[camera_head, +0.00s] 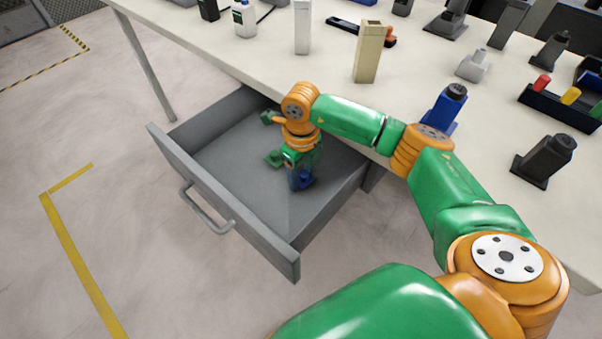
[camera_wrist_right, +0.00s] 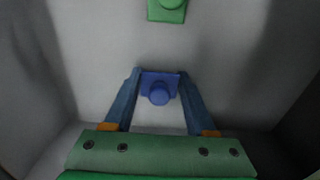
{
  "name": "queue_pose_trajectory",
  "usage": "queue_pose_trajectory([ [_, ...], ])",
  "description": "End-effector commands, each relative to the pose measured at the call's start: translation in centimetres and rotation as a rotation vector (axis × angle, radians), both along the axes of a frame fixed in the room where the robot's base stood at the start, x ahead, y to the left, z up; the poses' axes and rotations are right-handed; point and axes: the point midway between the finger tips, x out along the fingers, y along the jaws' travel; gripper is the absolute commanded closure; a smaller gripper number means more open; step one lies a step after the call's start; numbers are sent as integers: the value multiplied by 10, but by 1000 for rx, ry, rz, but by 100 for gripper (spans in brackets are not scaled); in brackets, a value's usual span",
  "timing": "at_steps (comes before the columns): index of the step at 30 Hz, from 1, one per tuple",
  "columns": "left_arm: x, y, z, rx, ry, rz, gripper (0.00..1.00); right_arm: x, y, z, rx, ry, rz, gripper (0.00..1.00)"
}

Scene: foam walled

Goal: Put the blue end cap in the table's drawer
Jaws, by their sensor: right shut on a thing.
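The blue end cap (camera_wrist_right: 159,88) is between the two fingers of my right gripper (camera_wrist_right: 160,84) in the right wrist view, with its round knob facing the camera. In the head view my right gripper (camera_head: 299,176) points down inside the open grey drawer (camera_head: 232,157), and the blue end cap (camera_head: 303,181) shows at its tip. The gripper is shut on the cap. The cap is low over the drawer floor; I cannot tell whether it touches it. My left gripper is not in view.
A green part with a knob (camera_wrist_right: 167,9) lies on the drawer floor ahead of the fingers. The drawer walls surround my gripper, and the table edge is close above. A beige block (camera_head: 369,53), a blue-and-black item (camera_head: 445,108) and a dark tray (camera_head: 560,108) stand on the table.

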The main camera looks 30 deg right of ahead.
Motion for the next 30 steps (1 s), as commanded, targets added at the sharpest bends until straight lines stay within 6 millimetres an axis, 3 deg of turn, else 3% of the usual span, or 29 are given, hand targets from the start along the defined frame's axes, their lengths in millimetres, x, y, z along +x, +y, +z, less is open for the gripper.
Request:
queue_pose_trajectory([
  [4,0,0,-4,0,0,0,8,0,0,-4,0,0,0,100],
  [5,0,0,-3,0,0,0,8,0,0,-4,0,0,0,41],
  [8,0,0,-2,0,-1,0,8,0,0,-3,0,0,0,14],
  [16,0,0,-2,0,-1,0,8,0,0,-2,0,0,-1,14],
  [19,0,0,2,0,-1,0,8,1,0,8,1,-3,0,14],
  [30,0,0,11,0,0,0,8,1,0,103,0,-3,0,14],
])
